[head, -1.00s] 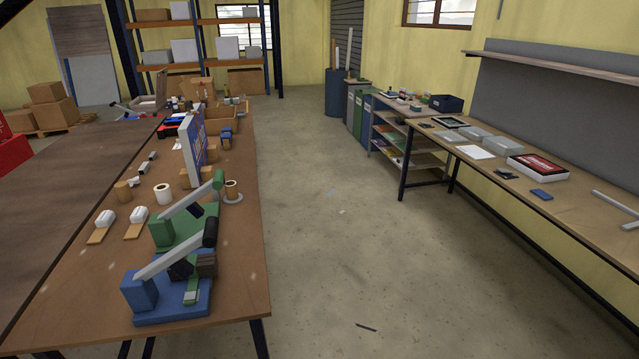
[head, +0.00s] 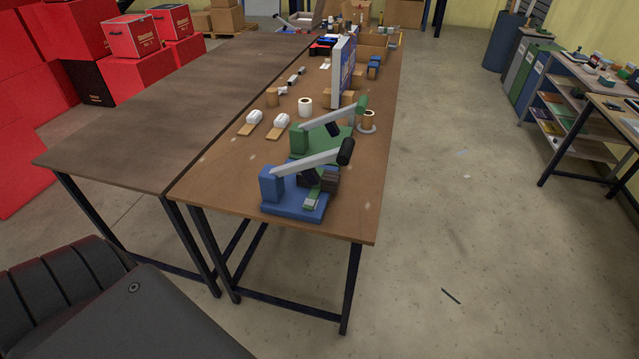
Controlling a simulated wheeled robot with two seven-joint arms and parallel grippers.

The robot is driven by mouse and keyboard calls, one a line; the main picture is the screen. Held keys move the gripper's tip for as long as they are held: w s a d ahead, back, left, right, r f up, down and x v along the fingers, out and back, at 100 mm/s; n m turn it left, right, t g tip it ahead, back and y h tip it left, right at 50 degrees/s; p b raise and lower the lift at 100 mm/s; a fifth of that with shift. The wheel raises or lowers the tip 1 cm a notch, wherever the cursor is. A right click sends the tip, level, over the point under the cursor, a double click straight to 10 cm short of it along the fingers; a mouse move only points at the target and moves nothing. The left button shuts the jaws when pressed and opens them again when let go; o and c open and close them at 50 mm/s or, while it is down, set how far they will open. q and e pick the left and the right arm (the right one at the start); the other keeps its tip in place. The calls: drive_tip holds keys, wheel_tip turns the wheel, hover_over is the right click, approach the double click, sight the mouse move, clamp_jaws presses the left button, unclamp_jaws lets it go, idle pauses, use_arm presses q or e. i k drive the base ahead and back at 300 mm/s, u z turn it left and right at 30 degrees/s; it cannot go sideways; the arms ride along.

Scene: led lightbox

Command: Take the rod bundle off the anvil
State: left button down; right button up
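A blue lever press (head: 295,205) stands at the near end of the wooden bench, its grey lever arm (head: 310,163) slanting up to a black handle. A dark brown ribbed block (head: 325,178) sits at its right side. A similar green lever press (head: 300,140) stands just behind. At this size I cannot tell which part is the anvil or which piece is the rod bundle. Neither of my grippers is in view, and nothing is seen touching the presses.
The bench (head: 335,225) also holds white rolls, small blocks and an upright panel (head: 344,70). A dark table (head: 150,100) adjoins it on the left. Red boxes (head: 135,37) stand at the far left. The floor (head: 450,180) right of the bench is open, with shelves (head: 560,110) beyond.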

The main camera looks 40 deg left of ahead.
sight(329, 182)
drive_tip(key=z, duration=0.65)
drive_tip(key=i, duration=4.2)
drive_tip(key=u, duration=3.65)
